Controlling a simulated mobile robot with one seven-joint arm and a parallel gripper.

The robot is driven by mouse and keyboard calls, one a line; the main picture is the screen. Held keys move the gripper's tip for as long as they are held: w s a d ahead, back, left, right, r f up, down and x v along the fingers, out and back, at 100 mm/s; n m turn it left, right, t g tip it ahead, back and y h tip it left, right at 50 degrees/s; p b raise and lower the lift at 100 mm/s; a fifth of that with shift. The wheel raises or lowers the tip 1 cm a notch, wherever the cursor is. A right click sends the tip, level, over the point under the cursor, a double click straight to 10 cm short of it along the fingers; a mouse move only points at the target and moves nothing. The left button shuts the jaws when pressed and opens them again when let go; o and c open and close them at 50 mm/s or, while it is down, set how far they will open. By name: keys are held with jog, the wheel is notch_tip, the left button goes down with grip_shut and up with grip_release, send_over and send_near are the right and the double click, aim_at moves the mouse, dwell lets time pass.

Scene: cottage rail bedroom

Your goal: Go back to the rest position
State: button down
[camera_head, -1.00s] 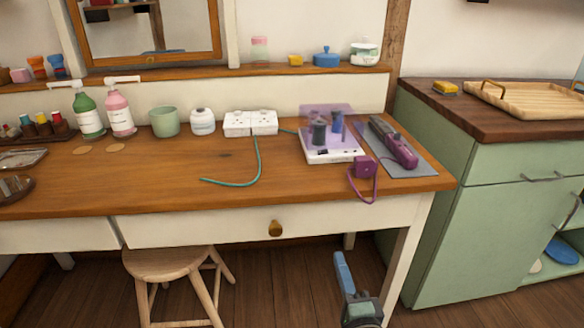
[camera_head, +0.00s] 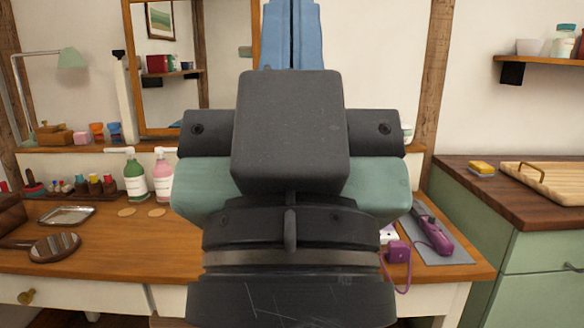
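My gripper (camera_head: 292,35) and the end of my arm stand upright, very close to the camera, filling the middle of the view. A dark grey block and green-grey side parts sit below a pair of blue finger-like parts that run to the top edge. A thin dark line runs between the blue parts. Their tips are not clearly shown, and I cannot tell whether they are open or shut. I see nothing held. My arm hides the middle of the wooden desk (camera_head: 100,258).
The desk bears a green bottle (camera_head: 134,180), a pink bottle (camera_head: 163,180), a hand mirror (camera_head: 56,246) and a purple tool (camera_head: 434,236) on a grey mat. A green cabinet (camera_head: 545,245) with a wooden tray (camera_head: 552,181) stands at right. A wall shelf (camera_head: 545,64) hangs above.

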notch_tip(320, 180, up, 30)
jog(key=p, duration=2.7)
jog(key=shift+p, duration=0.35)
jog(key=shift+r, duration=0.1)
